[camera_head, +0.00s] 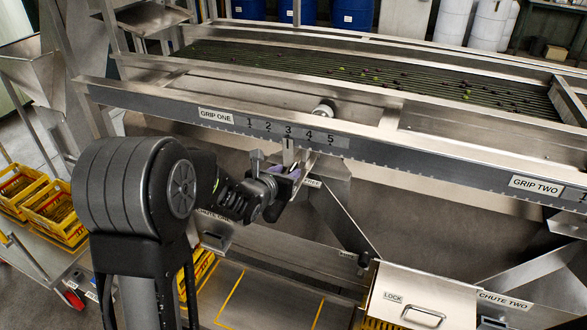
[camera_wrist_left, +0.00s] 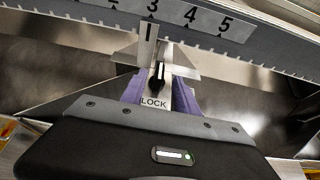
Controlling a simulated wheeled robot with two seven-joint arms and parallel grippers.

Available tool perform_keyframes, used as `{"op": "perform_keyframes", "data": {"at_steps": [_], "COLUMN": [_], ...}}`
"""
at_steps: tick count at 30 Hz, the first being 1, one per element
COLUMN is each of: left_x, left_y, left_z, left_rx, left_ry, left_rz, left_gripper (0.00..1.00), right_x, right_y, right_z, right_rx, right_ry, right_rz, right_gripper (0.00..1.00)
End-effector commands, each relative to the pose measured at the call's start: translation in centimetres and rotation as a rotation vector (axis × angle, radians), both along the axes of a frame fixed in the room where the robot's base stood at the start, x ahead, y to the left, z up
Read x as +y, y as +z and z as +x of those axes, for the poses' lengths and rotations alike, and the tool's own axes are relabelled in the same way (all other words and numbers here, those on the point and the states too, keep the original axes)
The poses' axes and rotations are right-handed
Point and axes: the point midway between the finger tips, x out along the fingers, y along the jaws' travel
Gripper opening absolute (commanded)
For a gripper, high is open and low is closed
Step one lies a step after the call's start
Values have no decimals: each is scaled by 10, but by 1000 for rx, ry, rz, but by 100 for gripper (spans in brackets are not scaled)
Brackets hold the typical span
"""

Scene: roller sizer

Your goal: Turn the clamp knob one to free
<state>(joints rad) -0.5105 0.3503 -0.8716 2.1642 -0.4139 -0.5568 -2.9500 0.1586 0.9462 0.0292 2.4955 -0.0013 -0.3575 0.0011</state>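Clamp knob one (camera_wrist_left: 158,78) is a small black knob on a metal bracket below the scale, seen in the left wrist view. A LOCK label (camera_wrist_left: 154,103) sits just below it. The knob's exact angle is hard to tell. My left gripper (camera_wrist_left: 160,98) has purple fingers apart, one on each side of the knob and label; I cannot tell whether they touch the knob. In the head view, my left gripper (camera_head: 287,172) is at the bracket under the GRIP ONE rail and hides the knob. A partly covered label (camera_head: 313,183) shows to its right. My right gripper is out of view.
The GRIP ONE rail (camera_head: 215,115) with its numbered scale runs just above the gripper; the pointer (camera_head: 289,148) is near 3. A sloping metal chute (camera_head: 345,215) lies to the right. A lidded box (camera_head: 420,290) marked LOCK stands lower right. Yellow crates (camera_head: 55,212) stand left.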

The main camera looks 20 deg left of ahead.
Motion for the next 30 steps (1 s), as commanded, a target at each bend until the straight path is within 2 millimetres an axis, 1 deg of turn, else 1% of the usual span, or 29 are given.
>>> {"op": "perform_keyframes", "data": {"at_steps": [1,6,10,15,21,23,30], "left_x": [1,3,3,3,3,3,3], "left_y": [-6,-16,-20,-23,-23,-23,-23], "left_z": [6,31,46,54,54,54,54], "left_rx": [3,3,2,2,1,1,1], "left_ry": [1,1,0,-1,-1,-1,-1], "left_rz": [2,1,2,0,-1,-1,-1], "left_gripper": [36,36,36,36,36,32,13], "right_x": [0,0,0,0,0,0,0], "right_y": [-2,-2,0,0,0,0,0], "right_z": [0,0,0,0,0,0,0], "right_rx": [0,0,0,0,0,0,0], "right_ry": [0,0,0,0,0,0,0], "right_rz": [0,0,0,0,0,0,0], "right_gripper": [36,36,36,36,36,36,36]}}
